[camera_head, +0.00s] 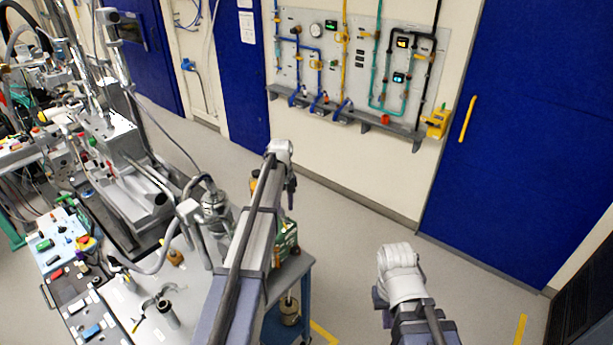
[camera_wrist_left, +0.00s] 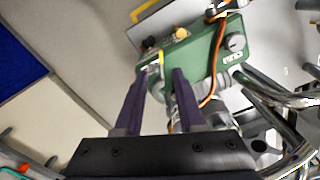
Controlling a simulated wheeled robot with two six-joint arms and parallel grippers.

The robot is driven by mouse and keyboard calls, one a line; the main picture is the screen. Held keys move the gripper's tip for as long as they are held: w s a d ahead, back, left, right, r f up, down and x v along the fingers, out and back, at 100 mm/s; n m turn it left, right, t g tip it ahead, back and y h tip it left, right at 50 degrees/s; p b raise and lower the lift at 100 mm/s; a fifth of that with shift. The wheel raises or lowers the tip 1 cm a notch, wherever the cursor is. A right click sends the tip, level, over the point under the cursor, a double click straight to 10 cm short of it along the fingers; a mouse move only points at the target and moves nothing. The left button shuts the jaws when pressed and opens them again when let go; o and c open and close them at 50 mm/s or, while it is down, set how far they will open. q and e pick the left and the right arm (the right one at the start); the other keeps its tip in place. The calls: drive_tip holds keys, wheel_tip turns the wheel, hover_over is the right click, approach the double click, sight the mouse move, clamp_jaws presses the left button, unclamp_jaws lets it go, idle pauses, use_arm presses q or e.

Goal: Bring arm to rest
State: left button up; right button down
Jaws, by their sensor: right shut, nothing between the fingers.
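My left arm (camera_head: 245,255) reaches up and forward through the middle of the head view, its far joint bent downward. In the left wrist view my left gripper (camera_wrist_left: 167,72) has its two purple fingers apart. I see nothing held between them. Beyond the fingertips is a green box-shaped device (camera_wrist_left: 205,48); whether they touch it I cannot tell. My right arm (camera_head: 402,275) shows at the lower right of the head view, ending in a pale rounded joint. The right gripper's fingers are not visible.
The green device (camera_head: 288,238) is on a blue-framed cart (camera_head: 300,272), partly behind my left arm. Crowded beamline equipment (camera_head: 130,165) fills the left. A pipe panel (camera_head: 325,55) with a grey ledge (camera_head: 345,113) is on the back wall. Open floor (camera_head: 350,225) lies between the arms.

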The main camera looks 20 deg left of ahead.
use_arm(q)
drive_tip(key=s+d+f+m+b, duration=0.4)
drive_tip(key=s+d+f+b, duration=0.2)
drive_tip(key=s+d, duration=0.2)
drive_tip(key=s+d+f+m+b, duration=0.4)
drive_tip(key=s+d+f+b, duration=0.2)
drive_tip(key=s+d, duration=0.3)
drive_tip(key=s+d+f+m+y+b, duration=0.1)
drive_tip(key=s+d+f+m+b, duration=0.3)
drive_tip(key=s, duration=1)
drive_tip(key=d+f+b, duration=0.3)
drive_tip(key=d, duration=0.1)
drive_tip(key=shift+d, duration=0.25)
